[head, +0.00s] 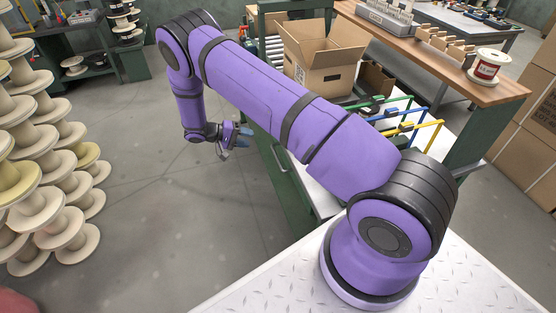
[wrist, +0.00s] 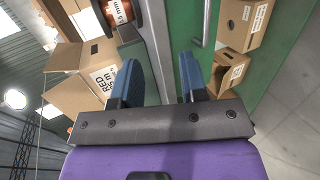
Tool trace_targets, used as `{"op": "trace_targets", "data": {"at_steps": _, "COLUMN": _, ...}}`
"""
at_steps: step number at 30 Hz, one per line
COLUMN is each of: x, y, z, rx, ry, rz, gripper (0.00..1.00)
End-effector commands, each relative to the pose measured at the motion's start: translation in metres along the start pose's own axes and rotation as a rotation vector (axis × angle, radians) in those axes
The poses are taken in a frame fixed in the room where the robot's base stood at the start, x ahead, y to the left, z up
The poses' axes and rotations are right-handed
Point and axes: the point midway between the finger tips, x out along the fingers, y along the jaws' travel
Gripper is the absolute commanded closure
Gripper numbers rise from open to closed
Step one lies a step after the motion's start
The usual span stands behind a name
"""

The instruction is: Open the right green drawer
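My gripper (head: 243,140) is at the left side of the green workbench (head: 287,187) in the head view, above the floor. In the wrist view its two blue fingers (wrist: 161,78) are apart with nothing held between them. I cannot tell which drawer this is.
An open cardboard box (head: 322,58) stands on the bench behind my arm. A wooden-topped table (head: 480,93) carries a spool (head: 487,66). Stacked pale spools (head: 40,200) fill the left side. The floor (head: 170,200) between them and the bench is clear.

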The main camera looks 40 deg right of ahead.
Motion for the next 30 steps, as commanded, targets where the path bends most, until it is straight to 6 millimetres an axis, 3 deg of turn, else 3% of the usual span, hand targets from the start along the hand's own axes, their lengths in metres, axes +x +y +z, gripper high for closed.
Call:
{"op": "trace_targets", "data": {"at_steps": 1, "x": 0.01, "y": -0.019, "z": 0.002, "rx": -0.003, "ry": 0.01, "rz": 0.034, "gripper": 0.6}}
{"op": "trace_targets", "data": {"at_steps": 6, "x": 0.035, "y": -0.064, "z": 0.005, "rx": 0.007, "ry": 0.053, "rz": 0.121, "gripper": 0.6}}
{"op": "trace_targets", "data": {"at_steps": 12, "x": 0.054, "y": -0.093, "z": 0.009, "rx": 0.017, "ry": 0.088, "rz": 0.177, "gripper": 0.6}}
{"op": "trace_targets", "data": {"at_steps": 20, "x": 0.071, "y": -0.097, "z": 0.009, "rx": 0.02, "ry": 0.096, "rz": 0.192, "gripper": 0.6}}
{"op": "trace_targets", "data": {"at_steps": 30, "x": 0.127, "y": -0.085, "z": 0.004, "rx": 0.018, "ry": 0.094, "rz": 0.191, "gripper": 0.6}}
